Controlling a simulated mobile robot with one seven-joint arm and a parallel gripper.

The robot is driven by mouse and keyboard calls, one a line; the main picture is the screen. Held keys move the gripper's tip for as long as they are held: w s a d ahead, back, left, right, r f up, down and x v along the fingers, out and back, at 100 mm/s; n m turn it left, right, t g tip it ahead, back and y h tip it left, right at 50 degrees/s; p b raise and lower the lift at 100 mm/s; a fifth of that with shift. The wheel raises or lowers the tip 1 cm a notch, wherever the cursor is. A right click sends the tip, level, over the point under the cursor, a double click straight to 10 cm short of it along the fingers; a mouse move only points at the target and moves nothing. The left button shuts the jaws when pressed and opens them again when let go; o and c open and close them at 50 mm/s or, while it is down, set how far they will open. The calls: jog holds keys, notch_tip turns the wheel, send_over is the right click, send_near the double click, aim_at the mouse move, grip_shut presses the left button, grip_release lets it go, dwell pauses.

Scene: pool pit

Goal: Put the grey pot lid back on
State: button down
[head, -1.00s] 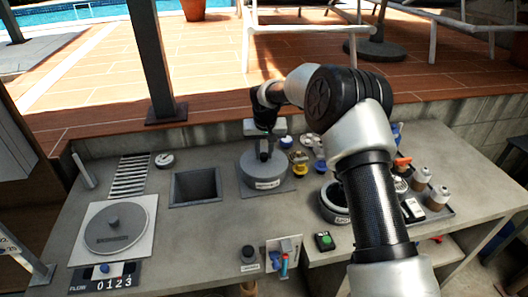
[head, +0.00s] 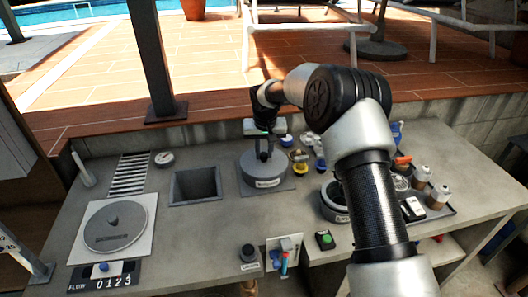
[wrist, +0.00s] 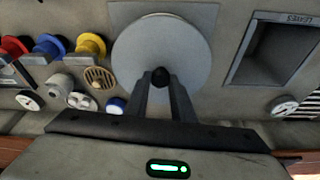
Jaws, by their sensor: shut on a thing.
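The grey pot lid (wrist: 185,45) is a round grey disc with a small dark knob (wrist: 160,77) at its middle. My gripper (wrist: 160,85) is shut on this knob, with one finger on each side. In the head view my gripper (head: 263,156) points down over the grey pot (head: 262,180), which has a white label on its front and stands on a square plate. The lid appears level over the pot's top. I cannot tell whether it rests fully on the rim, as the lid hides the inside and the gripper covers part of it.
A square opening (head: 196,186) lies left of the pot. Yellow and blue fittings (head: 299,160) stand close on its right. A second round pot (head: 335,205) is partly hidden by my arm. A flat round cover (head: 117,228) lies at far left. The counter in front is mostly clear.

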jog(key=c, duration=1.3)
grip_release()
jog(key=shift+o, duration=0.2)
jog(key=shift+r, duration=0.1)
jog(key=shift+r+p, duration=1.25)
jog(key=shift+r, duration=1.15)
notch_tip(320, 180, up, 4)
jog(key=shift+f+p, duration=0.1)
jog(key=shift+p, duration=0.95)
jog(key=shift+s, duration=0.1)
